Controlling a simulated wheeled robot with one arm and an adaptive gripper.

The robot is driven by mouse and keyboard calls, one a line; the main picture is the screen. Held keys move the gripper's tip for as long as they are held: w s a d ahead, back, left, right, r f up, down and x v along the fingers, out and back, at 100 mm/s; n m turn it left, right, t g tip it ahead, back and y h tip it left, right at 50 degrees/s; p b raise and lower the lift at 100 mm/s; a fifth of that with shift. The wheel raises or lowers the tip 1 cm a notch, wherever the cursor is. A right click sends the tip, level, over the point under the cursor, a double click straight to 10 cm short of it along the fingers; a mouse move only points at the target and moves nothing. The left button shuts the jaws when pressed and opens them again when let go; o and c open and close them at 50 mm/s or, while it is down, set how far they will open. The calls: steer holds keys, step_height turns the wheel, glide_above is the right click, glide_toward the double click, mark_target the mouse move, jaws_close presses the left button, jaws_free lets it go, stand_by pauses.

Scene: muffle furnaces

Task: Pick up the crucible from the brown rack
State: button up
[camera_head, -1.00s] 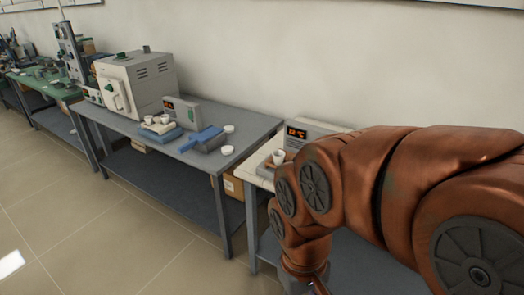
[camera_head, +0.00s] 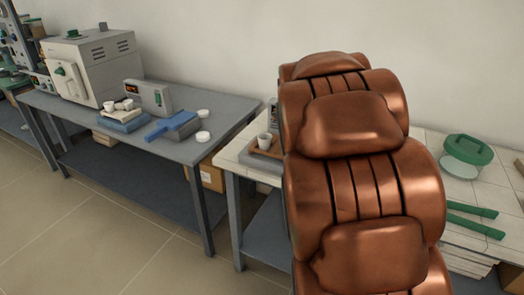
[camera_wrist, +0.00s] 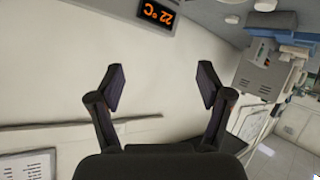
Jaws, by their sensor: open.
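A small white crucible (camera_head: 264,141) stands upright on a brown rack (camera_head: 257,152) on the white-topped table, just left of my arm in the head view. My arm hides the right part of the rack. In the wrist view, my gripper (camera_wrist: 162,85) is open, with its two dark fingers spread wide and nothing between them. The wrist picture is tilted, and I cannot clearly make out the crucible or the rack in it. My gripper is hidden behind my arm in the head view, so its distance to the crucible cannot be told.
The grey table (camera_head: 70,102) at left carries a furnace (camera_head: 92,68), a blue block (camera_head: 124,121) with small white cups, a blue device (camera_head: 174,127) and white dishes. Right of my arm lie a green-lidded container (camera_head: 468,150) and green tools (camera_head: 475,217). A temperature display (camera_wrist: 160,15) shows in the wrist view.

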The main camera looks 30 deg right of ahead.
steer(key=d+t, duration=0.1)
steer(key=n+t+y+b, duration=0.1)
steer(key=n+y+b, duration=0.35)
steer(key=y, duration=0.35)
glide_toward(261, 136)
steer(key=shift+w+d+f+m, duration=0.15)
steer(key=shift+d+f+m, duration=0.05)
steer(key=shift+d+m, duration=0.2)
steer(key=shift+a+b+x, duration=0.2)
steer(key=shift+b+x, duration=0.15)
steer(key=shift+x, duration=1.6)
steer(key=shift+a+b+x, duration=0.25)
steer(key=shift+b+x, duration=0.1)
steer(key=shift+x, duration=1.6)
steer(key=shift+c, duration=0.4)
steer(key=c, duration=1.1)
steer(key=shift+r, duration=0.1)
